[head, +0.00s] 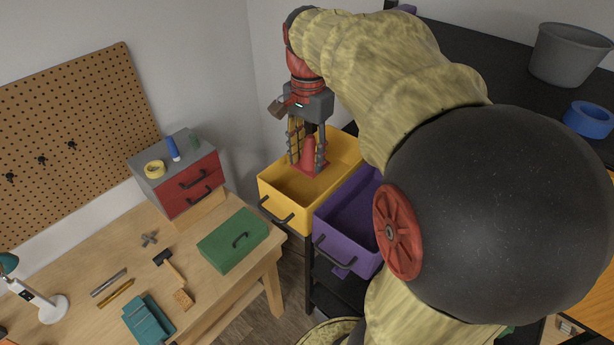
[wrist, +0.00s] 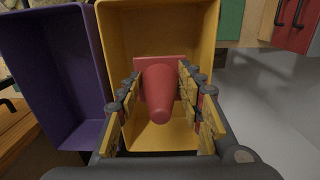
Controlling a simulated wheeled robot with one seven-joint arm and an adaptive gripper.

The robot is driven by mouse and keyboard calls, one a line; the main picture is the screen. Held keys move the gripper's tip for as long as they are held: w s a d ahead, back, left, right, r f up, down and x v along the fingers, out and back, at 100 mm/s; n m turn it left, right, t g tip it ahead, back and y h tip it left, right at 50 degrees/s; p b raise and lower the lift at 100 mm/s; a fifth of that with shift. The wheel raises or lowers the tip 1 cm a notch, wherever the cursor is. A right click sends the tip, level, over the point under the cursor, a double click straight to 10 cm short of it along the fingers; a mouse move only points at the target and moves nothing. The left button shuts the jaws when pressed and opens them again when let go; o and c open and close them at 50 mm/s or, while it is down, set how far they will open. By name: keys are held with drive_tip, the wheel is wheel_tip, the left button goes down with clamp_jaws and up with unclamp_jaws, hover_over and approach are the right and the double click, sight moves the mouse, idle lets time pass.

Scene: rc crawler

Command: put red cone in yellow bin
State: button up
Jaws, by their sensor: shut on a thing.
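The red cone (head: 311,158) with its square base is between the fingers of my gripper (head: 309,150) in the head view. In the wrist view the cone (wrist: 158,90) points toward the camera, with the fingers (wrist: 160,105) closed along both its sides. The yellow bin (head: 290,195) is right below and around the cone in the head view, and its walls (wrist: 207,30) frame the cone in the wrist view. The cone is upright, over or inside the bin opening; I cannot tell whether its base touches the bin floor.
A purple bin (head: 348,205) stands close beside the yellow one. A workbench (head: 215,275) with a green box (head: 232,240) and a red-fronted drawer unit (head: 190,185) is to the left. A black shelf with a grey bucket (head: 568,55) and blue tape (head: 588,119) is at right.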

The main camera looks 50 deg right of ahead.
sight(309, 197)
drive_tip(key=shift+d+f, duration=0.15)
drive_tip(key=shift+f, duration=5)
drive_tip(key=shift+f, duration=0.1)
drive_tip(key=o, duration=1)
drive_tip(key=shift+c, duration=0.2)
wheel_tip(309, 197, up, 12)
drive_tip(key=shift+r, duration=0.15)
